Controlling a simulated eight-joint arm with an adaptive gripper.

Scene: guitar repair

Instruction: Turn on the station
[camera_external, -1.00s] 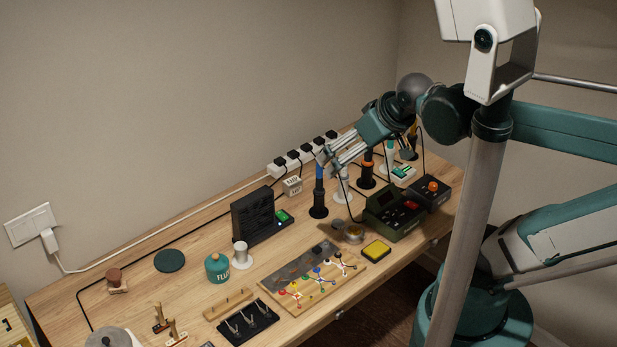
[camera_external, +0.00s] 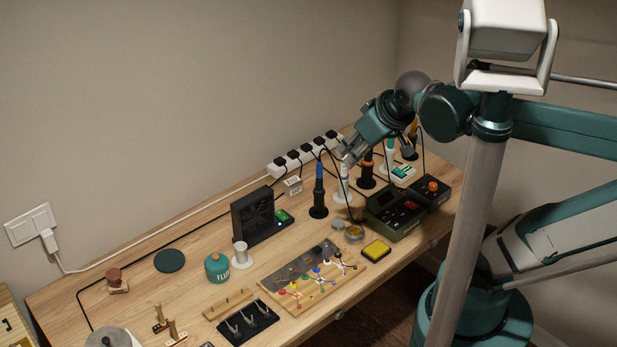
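The soldering station is a dark green box (camera_external: 396,213) with a small red area on its front, at the right of the bench. A smaller dark unit with an orange knob (camera_external: 432,187) stands right beside it. My gripper (camera_external: 346,157) hangs above and behind the station, near the white-handled iron in its stand (camera_external: 343,184). Its fingers point down and left, and I cannot tell whether it touches the iron. The finger gap is too small to judge. Whether the station is on cannot be made out.
Irons in stands, one blue-handled (camera_external: 319,191) and one orange-topped (camera_external: 367,168), crowd the back. A black fan unit (camera_external: 254,215), a power strip (camera_external: 304,153), a yellow sponge (camera_external: 376,249) and a flux jar (camera_external: 217,267) are nearby.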

